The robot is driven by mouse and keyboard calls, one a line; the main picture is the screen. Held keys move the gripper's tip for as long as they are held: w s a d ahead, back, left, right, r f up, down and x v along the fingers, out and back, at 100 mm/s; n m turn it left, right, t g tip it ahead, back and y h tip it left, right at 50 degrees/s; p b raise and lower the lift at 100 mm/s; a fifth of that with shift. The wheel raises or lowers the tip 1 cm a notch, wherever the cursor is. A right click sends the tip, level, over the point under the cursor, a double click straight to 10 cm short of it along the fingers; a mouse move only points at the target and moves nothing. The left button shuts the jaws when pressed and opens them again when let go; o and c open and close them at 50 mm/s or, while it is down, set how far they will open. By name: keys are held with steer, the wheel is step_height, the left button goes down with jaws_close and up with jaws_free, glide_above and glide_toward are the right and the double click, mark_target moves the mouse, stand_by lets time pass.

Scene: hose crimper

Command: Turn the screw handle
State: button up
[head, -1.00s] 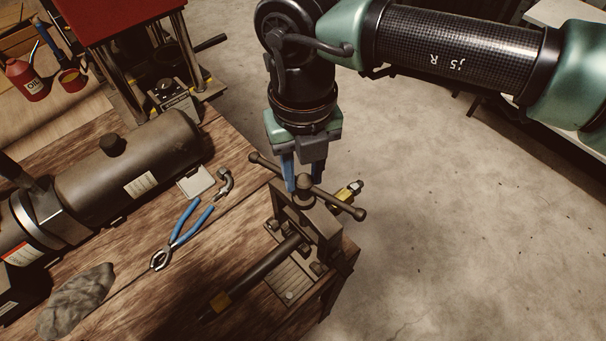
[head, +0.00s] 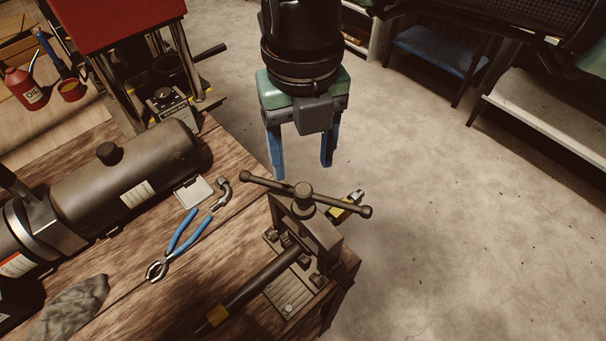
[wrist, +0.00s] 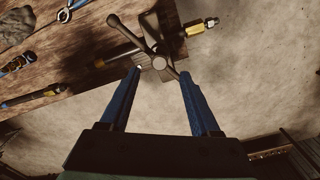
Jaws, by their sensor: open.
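The screw handle (head: 335,203) is a dark metal T-bar with ball ends on top of the clamp frame (head: 318,228) at the table's corner. It lies slanted, its left end farther from me. My gripper (head: 301,170) points down just beyond the handle, its two blue fingers wide apart with nothing between them. In the wrist view, the handle's hub (wrist: 159,62) shows ahead of and between the fingertips (wrist: 161,75). Whether a finger touches the bar cannot be told there. A dark hose (head: 258,278) runs into the clamp, and a brass fitting (head: 345,207) sticks out behind it.
Blue-handled pliers (head: 180,240), a bent fitting (head: 222,192), a grey rag (head: 70,306) and a large dark cylinder (head: 130,180) lie on the wooden table (head: 120,285). A red press (head: 115,25) stands at the back left. Open floor lies right of the table.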

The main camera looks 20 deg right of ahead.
step_height(320, 180, up, 8)
steer(key=b, duration=0.1)
steer(key=shift+f, duration=0.2)
